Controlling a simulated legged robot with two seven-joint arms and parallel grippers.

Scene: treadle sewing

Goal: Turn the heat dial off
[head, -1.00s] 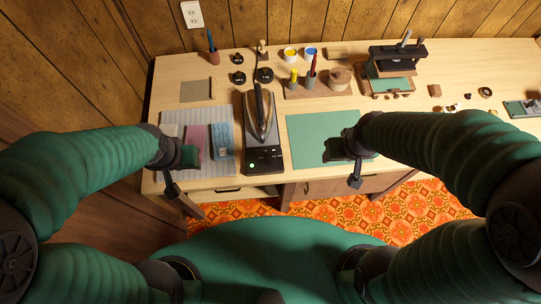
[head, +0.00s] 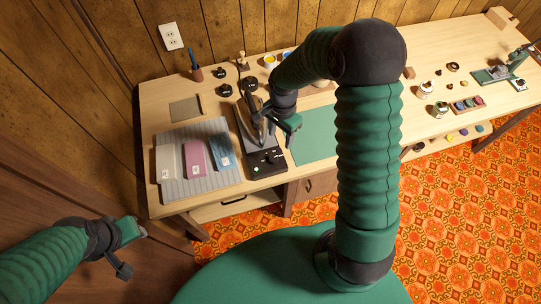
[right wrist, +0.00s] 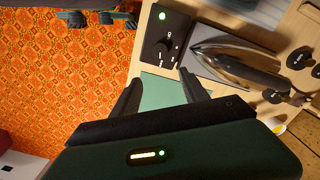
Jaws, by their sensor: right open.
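The heat dial (right wrist: 168,46) is a small black knob on the iron station's black control panel (head: 272,169), beside a lit green lamp (right wrist: 162,16). In the head view the knob is small and its setting is hard to read. The silver iron (right wrist: 230,58) lies on its plate beside the panel. My right gripper (right wrist: 159,76) is open and empty, with its fingertips just short of the panel in the right wrist view. In the head view my right gripper (head: 287,126) is beside the iron and above the panel. My left gripper (head: 133,229) is off the table at lower left; its jaws are unclear.
A striped mat (head: 176,134) with folded cloths lies left of the iron. A green mat (head: 315,142) lies right of it, partly hidden by my right arm. Black round pieces (head: 249,84) and cups stand behind. The table's front edge is close to the panel.

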